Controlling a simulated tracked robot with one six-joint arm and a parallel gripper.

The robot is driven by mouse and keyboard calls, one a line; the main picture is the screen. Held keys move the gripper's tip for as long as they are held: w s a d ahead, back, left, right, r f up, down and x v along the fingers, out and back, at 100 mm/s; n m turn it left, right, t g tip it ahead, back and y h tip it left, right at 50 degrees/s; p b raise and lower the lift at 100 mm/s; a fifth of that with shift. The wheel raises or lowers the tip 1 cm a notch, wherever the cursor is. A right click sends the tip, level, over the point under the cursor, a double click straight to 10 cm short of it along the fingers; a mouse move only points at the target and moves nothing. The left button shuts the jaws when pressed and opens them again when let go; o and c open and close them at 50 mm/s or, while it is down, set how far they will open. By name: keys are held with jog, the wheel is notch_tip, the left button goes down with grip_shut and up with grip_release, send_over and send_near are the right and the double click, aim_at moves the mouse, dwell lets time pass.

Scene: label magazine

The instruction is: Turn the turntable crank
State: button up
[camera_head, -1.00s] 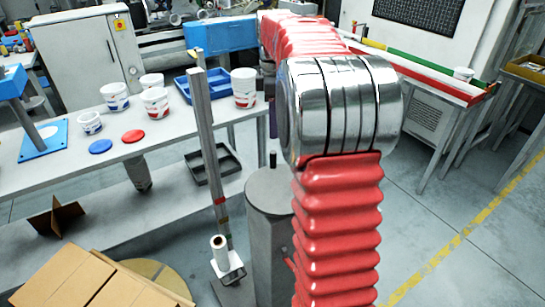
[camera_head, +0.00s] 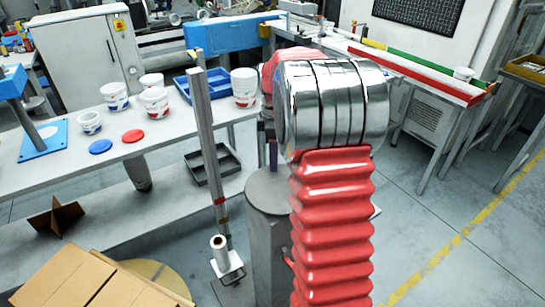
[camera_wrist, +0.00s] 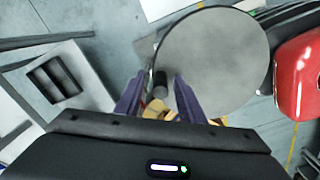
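The turntable (camera_head: 268,190) is a grey round top on a thick grey pedestal, below the bench end. In the wrist view its disc (camera_wrist: 222,50) fills the upper middle. A short dark upright peg (camera_wrist: 160,84), which looks like the crank handle, stands at the disc's near left edge. My gripper (camera_wrist: 157,90) is open, its two purple fingers pointing toward the disc with the peg between them in the picture. Gaps show on both sides of the peg; I cannot tell the height difference. In the head view my red arm hides most of my gripper.
A grey post (camera_head: 206,150) with a white roll (camera_head: 219,243) stands left of the turntable. The bench (camera_head: 60,165) holds cups, lids and a blue tray (camera_head: 192,86). A black tray (camera_head: 212,164) lies on the lower shelf. Cardboard boxes (camera_head: 75,280) are at front left.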

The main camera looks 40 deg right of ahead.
jog(key=shift+c, duration=0.6)
grip_shut()
jog(key=shift+a, duration=0.1)
